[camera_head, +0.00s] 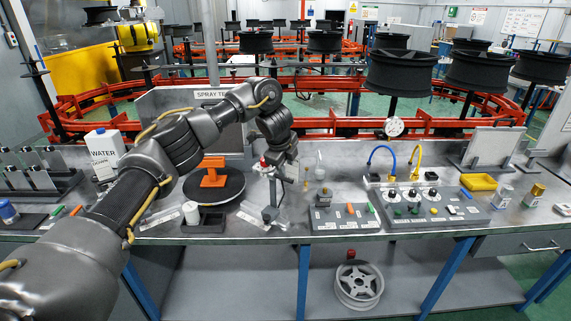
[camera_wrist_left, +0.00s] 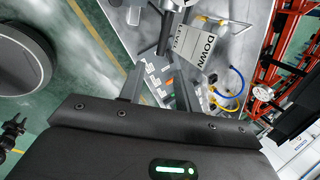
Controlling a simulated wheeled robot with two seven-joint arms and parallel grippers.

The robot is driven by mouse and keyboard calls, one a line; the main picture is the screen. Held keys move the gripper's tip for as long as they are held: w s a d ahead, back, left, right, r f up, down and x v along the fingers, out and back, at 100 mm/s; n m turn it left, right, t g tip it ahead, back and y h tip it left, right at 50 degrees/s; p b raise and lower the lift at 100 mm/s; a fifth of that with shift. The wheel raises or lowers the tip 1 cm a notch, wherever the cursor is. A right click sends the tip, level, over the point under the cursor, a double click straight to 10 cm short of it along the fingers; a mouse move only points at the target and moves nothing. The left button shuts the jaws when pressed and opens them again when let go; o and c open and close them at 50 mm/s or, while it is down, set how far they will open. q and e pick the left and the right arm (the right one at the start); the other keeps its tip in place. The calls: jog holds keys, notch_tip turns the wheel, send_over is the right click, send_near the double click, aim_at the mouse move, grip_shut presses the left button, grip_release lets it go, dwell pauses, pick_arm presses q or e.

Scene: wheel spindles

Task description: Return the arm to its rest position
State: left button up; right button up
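My left arm reaches in from the left over the workbench in the head view. Its gripper (camera_head: 284,176) points down above the middle of the bench, beside a grey upright stand (camera_head: 270,213). In the left wrist view the two fingers (camera_wrist_left: 160,88) are spread apart with a gap between them, and I see nothing held. A grey post (camera_wrist_left: 165,32) shows past the fingertips, apart from them as far as I can tell. My right gripper is not in either view.
Black wheels on spindles (camera_head: 401,73) and red rails stand behind. A silver wheel (camera_head: 359,284) lies on the lower shelf.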

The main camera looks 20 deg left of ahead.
pick_arm(q)
jog(key=shift+f, duration=0.1)
